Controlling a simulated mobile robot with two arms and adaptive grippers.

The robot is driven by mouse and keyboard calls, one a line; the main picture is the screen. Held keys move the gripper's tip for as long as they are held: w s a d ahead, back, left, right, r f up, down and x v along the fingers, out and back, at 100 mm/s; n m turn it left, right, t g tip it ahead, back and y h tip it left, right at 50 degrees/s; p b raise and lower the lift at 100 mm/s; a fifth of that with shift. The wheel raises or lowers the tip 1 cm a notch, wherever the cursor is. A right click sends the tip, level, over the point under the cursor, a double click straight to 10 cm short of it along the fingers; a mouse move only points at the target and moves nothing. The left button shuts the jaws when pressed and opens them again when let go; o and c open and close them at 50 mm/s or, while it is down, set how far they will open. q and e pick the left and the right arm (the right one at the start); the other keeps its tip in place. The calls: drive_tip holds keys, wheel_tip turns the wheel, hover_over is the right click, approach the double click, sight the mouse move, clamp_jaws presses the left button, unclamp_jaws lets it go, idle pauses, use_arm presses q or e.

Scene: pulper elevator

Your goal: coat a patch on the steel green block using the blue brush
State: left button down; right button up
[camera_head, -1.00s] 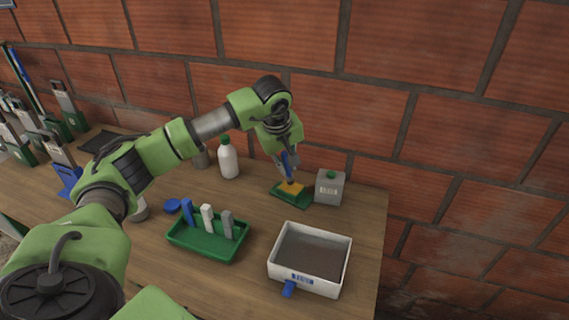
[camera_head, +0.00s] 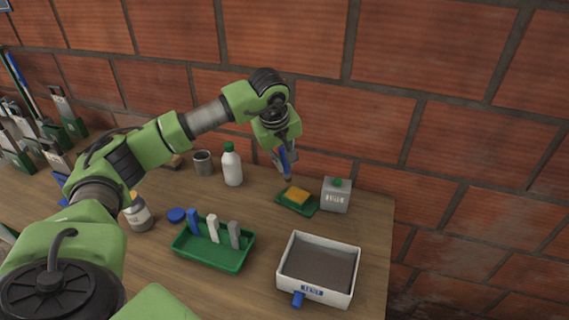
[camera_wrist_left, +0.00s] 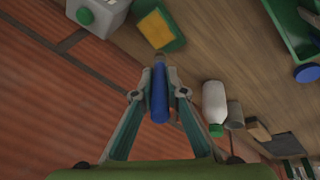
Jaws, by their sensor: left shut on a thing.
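My left gripper (camera_head: 284,160) is shut on the blue brush (camera_head: 286,166), which points down just behind and left of a yellow pad (camera_head: 298,195) on a green tray. In the left wrist view the brush's blue handle (camera_wrist_left: 159,98) stands between the fingertips (camera_wrist_left: 158,90); its tip looks short and dark, apart from the pad. Several grey steel blocks with green lower parts, one of them here (camera_head: 66,112), stand at the far left. I cannot tell which one is the task's block. My right gripper is not in view.
A grey can with a green cap (camera_head: 336,196) stands right of the pad. A white-walled tray (camera_head: 320,291), a green tray (camera_head: 212,262) with upright sticks, a white bottle (camera_head: 232,168), a grey cup (camera_head: 203,164) and a jar (camera_head: 138,216) share the wooden bench. A brick wall stands behind.

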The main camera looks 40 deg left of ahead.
use_arm(q)
wheel_tip(320, 180, up, 2)
drive_tip(key=shift+d+r+p, duration=0.1)
drive_tip(key=shift+p, duration=0.35)
drive_tip(key=shift+r, duration=0.4)
drive_tip(key=shift+a+r+p, duration=0.2)
drive_tip(key=shift+r+p, duration=0.45)
drive_tip(key=shift+p, duration=0.05)
drive_tip(key=shift+r, duration=0.25)
drive_tip(key=shift+d+r, duration=0.1)
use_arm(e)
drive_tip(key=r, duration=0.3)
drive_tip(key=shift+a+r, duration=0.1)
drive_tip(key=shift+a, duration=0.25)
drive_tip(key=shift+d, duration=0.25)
